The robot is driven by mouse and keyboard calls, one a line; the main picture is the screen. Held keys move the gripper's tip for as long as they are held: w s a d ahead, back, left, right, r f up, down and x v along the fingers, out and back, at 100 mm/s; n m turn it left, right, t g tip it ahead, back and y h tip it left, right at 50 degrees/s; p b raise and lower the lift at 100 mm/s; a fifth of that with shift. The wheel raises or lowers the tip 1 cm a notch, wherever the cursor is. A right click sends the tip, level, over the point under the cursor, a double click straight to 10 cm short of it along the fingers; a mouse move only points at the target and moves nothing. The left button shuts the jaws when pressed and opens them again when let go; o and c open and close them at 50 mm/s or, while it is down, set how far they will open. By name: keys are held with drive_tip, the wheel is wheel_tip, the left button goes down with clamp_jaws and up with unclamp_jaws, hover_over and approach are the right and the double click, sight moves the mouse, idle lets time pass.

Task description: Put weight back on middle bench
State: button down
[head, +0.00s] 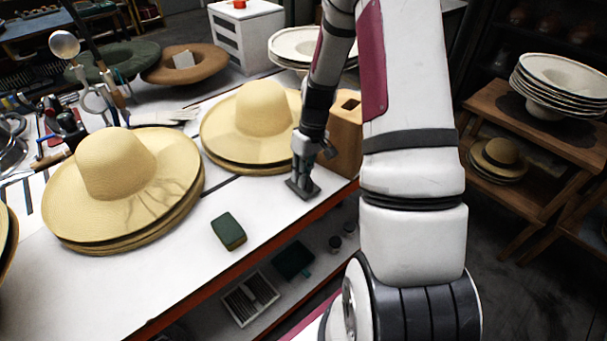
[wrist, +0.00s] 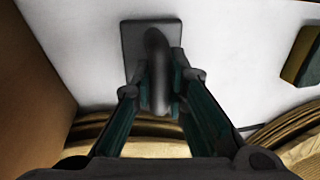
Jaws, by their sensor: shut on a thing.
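The weight (head: 302,189) is a dark grey flat plate with an upright handle. It is near the front edge of the white bench (head: 180,285), right of the middle straw hats. My gripper (head: 304,152) is above the plate, shut on the handle. In the wrist view my gripper's fingers (wrist: 160,88) close on both sides of the handle, and the weight's plate (wrist: 135,40) lies flat over the white top. I cannot tell whether the plate touches the bench or hovers just above it.
Straw hats (head: 262,112) stand close left of my gripper, with another stack (head: 118,165) farther left. A brown wooden block (head: 346,125) stands close right. A green sponge-like block (head: 228,231) lies near the front edge. Bare bench top surrounds it.

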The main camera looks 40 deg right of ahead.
drive_tip(key=c, duration=2)
unclamp_jaws()
drive_tip(key=shift+f, duration=0.15)
drive_tip(key=o, duration=0.4)
